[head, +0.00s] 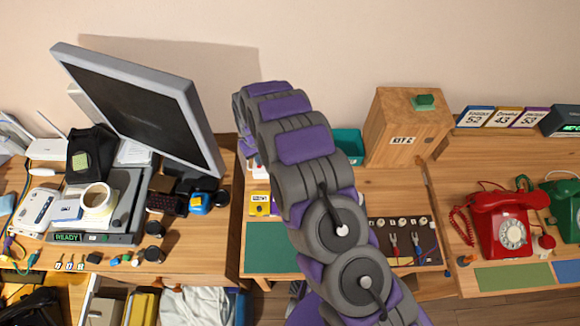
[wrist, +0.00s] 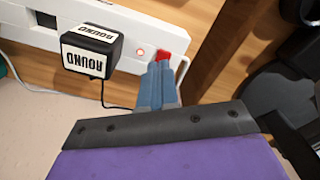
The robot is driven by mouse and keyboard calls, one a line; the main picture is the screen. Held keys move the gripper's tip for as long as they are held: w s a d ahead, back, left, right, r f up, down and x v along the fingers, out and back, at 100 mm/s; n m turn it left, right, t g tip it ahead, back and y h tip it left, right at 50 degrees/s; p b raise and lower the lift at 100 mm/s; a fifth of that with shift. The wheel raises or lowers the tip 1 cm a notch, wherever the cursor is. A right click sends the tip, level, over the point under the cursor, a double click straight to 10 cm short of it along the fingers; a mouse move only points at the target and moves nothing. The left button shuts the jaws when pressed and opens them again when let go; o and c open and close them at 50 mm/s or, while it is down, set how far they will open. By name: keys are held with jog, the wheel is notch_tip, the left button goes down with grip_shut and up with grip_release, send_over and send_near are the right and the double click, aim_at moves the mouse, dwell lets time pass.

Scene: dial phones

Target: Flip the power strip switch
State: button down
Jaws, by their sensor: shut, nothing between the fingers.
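The white power strip (wrist: 196,19) crosses the top of the wrist view. Its red switch (wrist: 162,57) is near the strip's lower edge, with a small reddish light (wrist: 140,53) to its left. My gripper (wrist: 158,67) is shut and empty, with its blue-grey fingertips right at the switch. They overlap its lower part, and I cannot tell whether they touch it. Which way the switch is tipped is unclear. In the head view my arm hides the gripper.
A black plug block labelled ROUND (wrist: 88,50) sits on the strip left of the fingers, with a thin black cord. Dark objects (wrist: 268,92) stand close on the right. In the head view, a monitor (head: 130,95) is left of my arm and a wooden box (head: 400,125) right.

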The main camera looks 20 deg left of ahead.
jog(key=shift+f, duration=0.15)
jog(key=shift+r+p, duration=0.85)
jog(key=shift+r, duration=2.65)
jog(key=s+d+r+m, duration=0.2)
jog(key=s+d+r, duration=0.1)
jog(key=d+r, duration=0.85)
jog(key=s+d+r+m, duration=0.2)
jog(key=s+d+r, duration=0.2)
jog(key=d+r, duration=0.7)
jog(key=s+d+r+m+g, duration=0.1)
jog(key=s+d+r+m, duration=0.1)
jog(key=s+d, duration=0.7)
jog(key=s+d+r+m, duration=0.3)
jog(key=s+d, duration=0.6)
jog(key=s, duration=0.6)
jog(key=shift+s+r+m+g, duration=0.2)
jog(key=shift+r+m+g, duration=0.1)
jog(key=shift+g, duration=0.1)
